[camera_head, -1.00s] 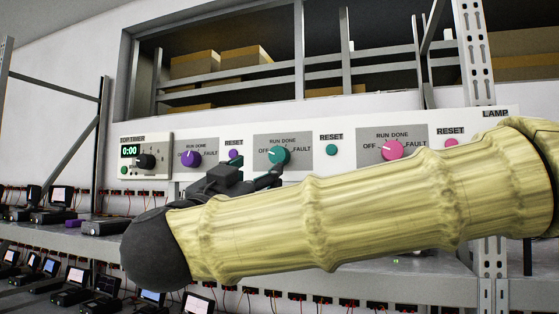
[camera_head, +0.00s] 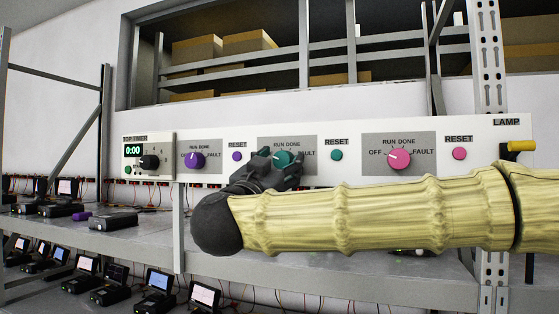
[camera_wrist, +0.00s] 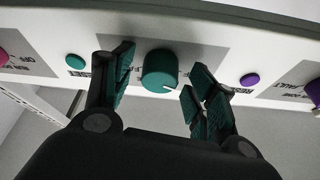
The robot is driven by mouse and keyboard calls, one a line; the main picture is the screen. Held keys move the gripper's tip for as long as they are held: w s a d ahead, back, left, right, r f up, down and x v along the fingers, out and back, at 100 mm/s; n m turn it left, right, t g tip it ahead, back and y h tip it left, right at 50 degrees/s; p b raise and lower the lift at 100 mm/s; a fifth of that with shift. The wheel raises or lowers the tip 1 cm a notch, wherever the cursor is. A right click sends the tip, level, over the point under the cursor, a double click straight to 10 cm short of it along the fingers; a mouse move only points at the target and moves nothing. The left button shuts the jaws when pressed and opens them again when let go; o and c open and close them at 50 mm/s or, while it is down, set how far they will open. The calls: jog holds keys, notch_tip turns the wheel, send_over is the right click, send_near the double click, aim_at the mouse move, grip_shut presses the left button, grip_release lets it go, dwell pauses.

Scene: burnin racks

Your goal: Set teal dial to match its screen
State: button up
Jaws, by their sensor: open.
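The teal dial (camera_head: 285,158) is on the white wall panel, between the purple and pink dials, partly hidden by my gripper in the head view. The wrist view shows the teal dial (camera_wrist: 159,70) with a white pointer mark at its lower right. My gripper (camera_head: 282,173) is open, with one finger on each side of the dial. In the wrist view, gaps show between the dial and both fingers, and contact is not visible. Several small lit screens (camera_head: 159,280) stand on the shelves. I cannot tell which belongs to the teal dial, or read them.
The purple dial (camera_head: 195,160) and pink dial (camera_head: 399,158) flank it, with a purple reset button (camera_head: 237,156), teal reset button (camera_head: 337,155) and pink one (camera_head: 460,154) alongside. A timer (camera_head: 148,157) reads 0:00. A metal post (camera_head: 487,60) stands at the right.

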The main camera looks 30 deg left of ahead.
jog(key=c, duration=1)
jog(key=shift+f+m+b, duration=0.1)
jog(key=shift+m+b, duration=0.3)
jog(key=shift+b, duration=0.1)
jog(key=shift+f+m+h+b, duration=0.1)
jog(key=shift+m+h+b, duration=0.2)
jog(key=shift+b, duration=0.1)
jog(key=m+h+b, duration=0.2)
jog(key=m+b, duration=0.2)
jog(key=shift+s+a, duration=0.1)
jog(key=shift+a, duration=0.05)
jog(key=m+h+b, duration=0.1)
jog(key=m, duration=0.1)
jog(key=m+h+b, duration=0.1)
jog(key=m+b, duration=0.1)
jog(key=shift+a+g, duration=0.1)
jog(key=shift+g, duration=0.2)
jog(key=shift+c, duration=0.2)
jog(key=shift+r+m+g+h+b, duration=0.3)
jog(key=shift+m+b, duration=0.4)
jog(key=shift+m, duration=0.8)
